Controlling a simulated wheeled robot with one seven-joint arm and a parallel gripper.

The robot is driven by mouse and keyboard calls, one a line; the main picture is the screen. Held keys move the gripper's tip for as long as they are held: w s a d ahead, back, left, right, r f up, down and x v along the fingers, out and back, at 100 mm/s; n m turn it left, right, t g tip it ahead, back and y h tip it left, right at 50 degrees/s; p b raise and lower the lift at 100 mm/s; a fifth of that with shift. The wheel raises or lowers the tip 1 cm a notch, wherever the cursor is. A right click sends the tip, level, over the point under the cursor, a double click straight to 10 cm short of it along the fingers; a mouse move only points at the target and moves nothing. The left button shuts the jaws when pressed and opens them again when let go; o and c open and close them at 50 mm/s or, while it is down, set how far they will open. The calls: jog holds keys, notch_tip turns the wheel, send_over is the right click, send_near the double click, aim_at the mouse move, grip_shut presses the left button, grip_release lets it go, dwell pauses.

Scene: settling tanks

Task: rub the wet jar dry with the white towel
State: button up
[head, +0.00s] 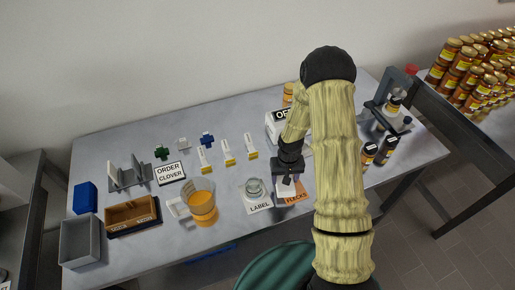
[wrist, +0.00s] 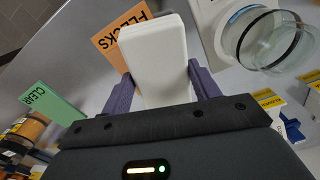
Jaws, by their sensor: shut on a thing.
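A clear glass jar (head: 254,188) stands upright on the white LABEL card near the table's front edge. It also shows in the wrist view (wrist: 266,40), at the upper right; I cannot make out wetness on it. My gripper (head: 287,176) is just right of the jar, above the orange FLECKS card (head: 295,194). In the wrist view its purple fingers are shut on a white block-like thing (wrist: 153,55), which appears to be the folded white towel. The towel and the jar are apart.
An orange-filled beaker (head: 201,208) stands left of the jar. Dark bottles (head: 388,150) stand to the right. A brown tray (head: 132,216) and grey bin (head: 80,241) are at the left.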

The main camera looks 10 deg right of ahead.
jog(key=shift+w, duration=0.25)
jog(key=shift+r, duration=0.1)
jog(key=shift+a+r, duration=0.15)
jog(key=shift+r, duration=0.1)
jog(key=s+a+r+m+p, duration=0.1)
jog(key=a+r+m+p, duration=0.4)
jog(key=a+r, duration=0.4)
notch_tip(320, 180, up, 4)
jog(key=shift+s+a+r+m+p, duration=0.1)
jog(key=shift+s+a+m+p, duration=0.1)
jog(key=shift+s+m+p, duration=0.25)
jog(key=shift+w, duration=0.1)
